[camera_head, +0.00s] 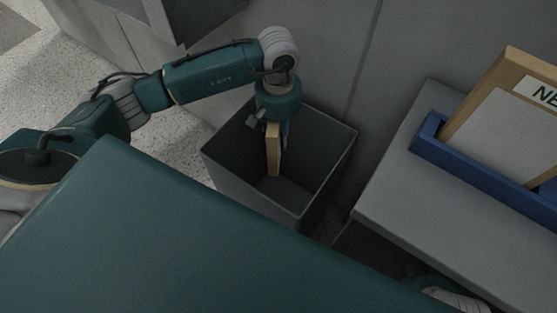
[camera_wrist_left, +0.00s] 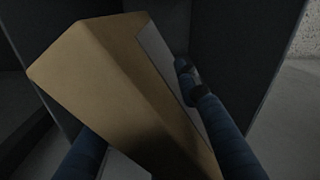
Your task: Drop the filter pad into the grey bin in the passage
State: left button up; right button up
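The filter pad (camera_head: 273,150) has a tan frame and hangs upright in the mouth of the grey bin (camera_head: 326,180). My left gripper (camera_head: 276,124) reaches down over the bin and is shut on the pad's upper part. In the left wrist view the pad (camera_wrist_left: 120,85) looks large and tilted between the two blue fingers (camera_wrist_left: 150,118), with a strip of pale face showing. The left finger is partly hidden behind the pad. The bin's visible floor looks empty. My right gripper is not in view.
A blue tray (camera_head: 470,171) on a grey bench (camera_head: 400,195) at the right holds another tan-framed panel (camera_head: 505,125) labelled "NE...", cut off by the picture edge. A grey wall stands behind the bin. Speckled floor shows at the left.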

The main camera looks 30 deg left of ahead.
pick_arm(q)
jog(key=o, duration=0.5)
notch_tip(320, 180, up, 12)
dwell(0.4)
dwell(0.3)
